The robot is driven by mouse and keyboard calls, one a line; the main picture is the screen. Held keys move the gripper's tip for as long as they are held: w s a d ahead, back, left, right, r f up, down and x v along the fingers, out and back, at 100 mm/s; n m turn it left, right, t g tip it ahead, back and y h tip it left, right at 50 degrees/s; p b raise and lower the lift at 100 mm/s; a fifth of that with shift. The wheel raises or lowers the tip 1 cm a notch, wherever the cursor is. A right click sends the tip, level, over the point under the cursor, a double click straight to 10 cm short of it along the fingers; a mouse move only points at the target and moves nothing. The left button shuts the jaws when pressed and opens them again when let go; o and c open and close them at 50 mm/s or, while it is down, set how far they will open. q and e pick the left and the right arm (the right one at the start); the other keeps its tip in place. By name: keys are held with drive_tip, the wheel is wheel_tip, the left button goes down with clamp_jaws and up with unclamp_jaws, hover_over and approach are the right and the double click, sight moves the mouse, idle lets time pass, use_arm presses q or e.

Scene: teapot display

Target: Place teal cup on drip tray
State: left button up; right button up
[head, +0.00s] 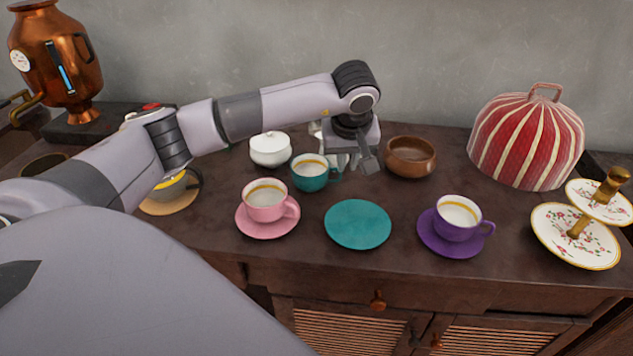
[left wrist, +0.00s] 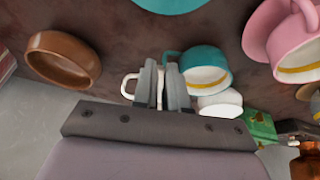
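The teal cup (head: 310,176) stands upright on the dark counter, with its handle toward the right. It holds something pale inside a yellow band. My left gripper (head: 354,163) points down just to the right of the cup, near its handle. In the left wrist view the two fingers (left wrist: 163,88) are apart, and the teal cup (left wrist: 203,62) is right of them. Its handle is partly hidden by the right finger; I cannot tell whether they touch. A dark slab (head: 72,128) lies under the copper urn; I cannot tell whether this is the drip tray. My right gripper is out of view.
The empty teal saucer (head: 358,224) lies in front. Beside it are a pink cup (head: 265,205) and a purple cup (head: 457,221) on saucers. A white pot (head: 270,150) and brown bowl (head: 410,158) stand behind. The copper urn (head: 58,65) is far left.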

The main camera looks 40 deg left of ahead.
use_arm(q)
drive_tip(key=shift+y, duration=0.4)
drive_tip(key=x, duration=0.7)
drive_tip(key=shift+w+a, duration=0.1)
drive_tip(key=shift+a, duration=0.3)
clamp_jaws()
